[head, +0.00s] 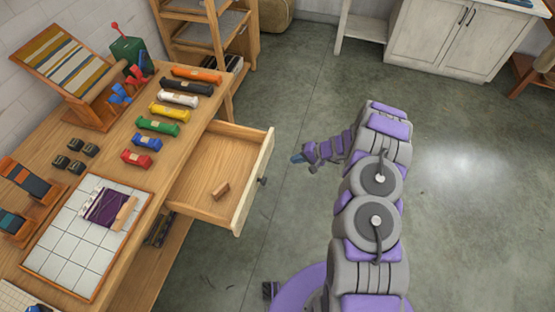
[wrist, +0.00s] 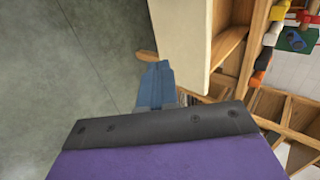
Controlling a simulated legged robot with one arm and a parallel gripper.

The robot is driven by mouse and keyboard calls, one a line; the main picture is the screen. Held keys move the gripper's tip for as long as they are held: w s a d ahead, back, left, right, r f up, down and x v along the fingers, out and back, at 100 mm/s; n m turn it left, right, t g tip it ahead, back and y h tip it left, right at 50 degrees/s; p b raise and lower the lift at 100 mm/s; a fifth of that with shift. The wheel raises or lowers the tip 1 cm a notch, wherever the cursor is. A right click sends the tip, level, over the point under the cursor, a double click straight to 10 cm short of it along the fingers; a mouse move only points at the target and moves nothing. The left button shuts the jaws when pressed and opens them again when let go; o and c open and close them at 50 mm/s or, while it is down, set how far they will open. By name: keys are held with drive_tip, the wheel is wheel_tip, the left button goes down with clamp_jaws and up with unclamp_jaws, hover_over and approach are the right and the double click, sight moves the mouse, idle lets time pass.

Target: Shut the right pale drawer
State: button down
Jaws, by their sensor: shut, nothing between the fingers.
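The pale drawer (head: 250,205) is pulled out from the wooden workbench in the head view. In the wrist view, the shut blue fingers (wrist: 157,86) show beside a pale panel (wrist: 180,40), which looks like the drawer front. The fingers hold nothing. I cannot tell the exact gap to the panel.
The workbench (head: 110,165) holds several coloured skeins, a striped weaving frame (head: 65,65) and a white-tiled board (head: 75,250). A wooden shelf rack (head: 205,45) stands behind the drawer. A white cabinet (head: 445,40) is at the far right. The floor around my arm is clear.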

drive_tip(key=b, duration=0.2)
approach(265, 163)
wheel_tip(265, 163, down, 4)
drive_tip(key=a, duration=0.3)
drive_tip(key=shift+w+a+r, duration=0.3)
drive_tip(key=shift+w+a, duration=0.2)
drive_tip(key=shift+w, duration=0.1)
drive_tip(key=shift+a, duration=0.25)
